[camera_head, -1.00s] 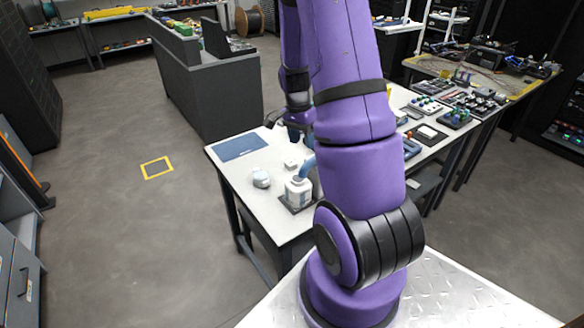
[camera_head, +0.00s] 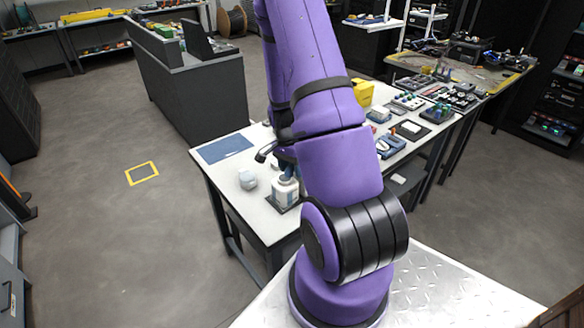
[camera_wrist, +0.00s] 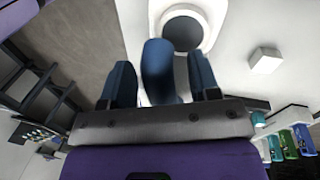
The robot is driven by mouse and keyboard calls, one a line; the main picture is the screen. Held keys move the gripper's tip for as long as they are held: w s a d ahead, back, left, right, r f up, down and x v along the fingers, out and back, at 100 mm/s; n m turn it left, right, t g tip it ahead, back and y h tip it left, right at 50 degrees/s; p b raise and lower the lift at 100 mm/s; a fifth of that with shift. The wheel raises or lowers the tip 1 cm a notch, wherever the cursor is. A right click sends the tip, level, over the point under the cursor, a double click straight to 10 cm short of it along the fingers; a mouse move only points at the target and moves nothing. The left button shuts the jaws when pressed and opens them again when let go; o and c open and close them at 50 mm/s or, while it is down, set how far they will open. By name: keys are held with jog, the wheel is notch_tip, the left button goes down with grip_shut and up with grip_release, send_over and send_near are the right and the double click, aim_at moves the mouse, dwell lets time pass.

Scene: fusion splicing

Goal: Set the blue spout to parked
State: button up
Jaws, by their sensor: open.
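The white bottle (camera_head: 285,190) stands on a dark pad near the front left of the white table. My arm hides part of it and most of its top. In the wrist view the curved blue spout (camera_wrist: 158,72) reaches up between the two dark blue fingers of my gripper (camera_wrist: 161,85). My gripper is open, with a finger on each side of the spout. In the head view my gripper (camera_head: 272,153) is just above the bottle.
A small rounded grey-white thing (camera_head: 248,179) stands left of the bottle. A blue mat (camera_head: 225,148) lies at the table's far left corner. A white block (camera_wrist: 265,60) shows right of the fingers in the wrist view. A yellow box (camera_head: 363,92) and several devices stand farther right.

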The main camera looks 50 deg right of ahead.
grip_shut()
jog(key=shift+s+n, duration=0.35)
jog(key=shift+n, duration=0.45)
grip_release()
notch_tip(320, 180, up, 11)
jog(key=w, duration=0.2)
jog(key=shift+f, duration=0.15)
jog(key=shift+a, duration=0.1)
